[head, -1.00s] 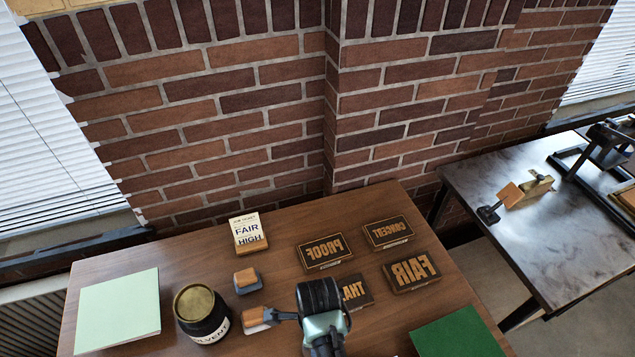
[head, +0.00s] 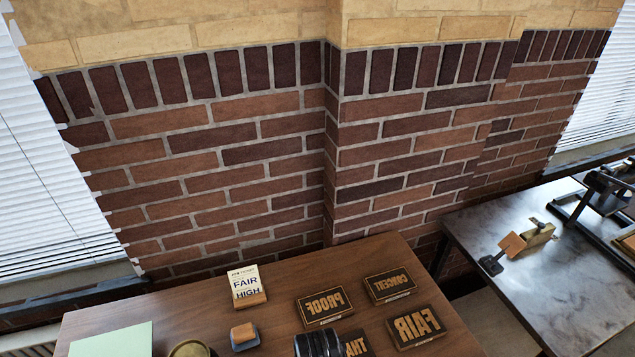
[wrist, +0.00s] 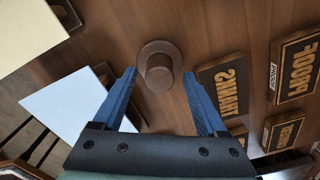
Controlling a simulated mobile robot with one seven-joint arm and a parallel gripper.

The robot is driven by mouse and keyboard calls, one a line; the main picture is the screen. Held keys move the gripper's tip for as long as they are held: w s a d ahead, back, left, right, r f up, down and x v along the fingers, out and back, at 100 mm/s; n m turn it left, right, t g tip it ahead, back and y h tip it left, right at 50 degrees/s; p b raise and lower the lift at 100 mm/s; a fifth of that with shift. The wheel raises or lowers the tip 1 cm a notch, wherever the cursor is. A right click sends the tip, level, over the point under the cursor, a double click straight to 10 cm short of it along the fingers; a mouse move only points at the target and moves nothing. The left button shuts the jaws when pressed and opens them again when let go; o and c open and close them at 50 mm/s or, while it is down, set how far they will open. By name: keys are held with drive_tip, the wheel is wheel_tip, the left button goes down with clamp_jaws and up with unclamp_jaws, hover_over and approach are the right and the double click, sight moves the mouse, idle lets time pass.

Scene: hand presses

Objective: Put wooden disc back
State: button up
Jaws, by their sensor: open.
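In the wrist view a dark brown wooden disc (wrist: 147,45) with a raised round knob lies on the brown wooden table (wrist: 215,35). My gripper (wrist: 159,74) is open, with its two blue fingers apart on either side of the disc in the picture. Nothing is held, and I cannot tell how far the fingertips are above the table. The disc does not show in the head view. There only a dark part of my arm shows at the bottom edge.
A ticket block (head: 246,286), an orange-topped stamp (head: 244,338), a tin lid (head: 190,349) and a pale sheet (head: 112,341) are further left. A brick wall (head: 250,160) stands behind.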

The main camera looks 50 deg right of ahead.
wheel_tip(320, 180, up, 10)
drive_tip(key=shift+f, duration=0.15)
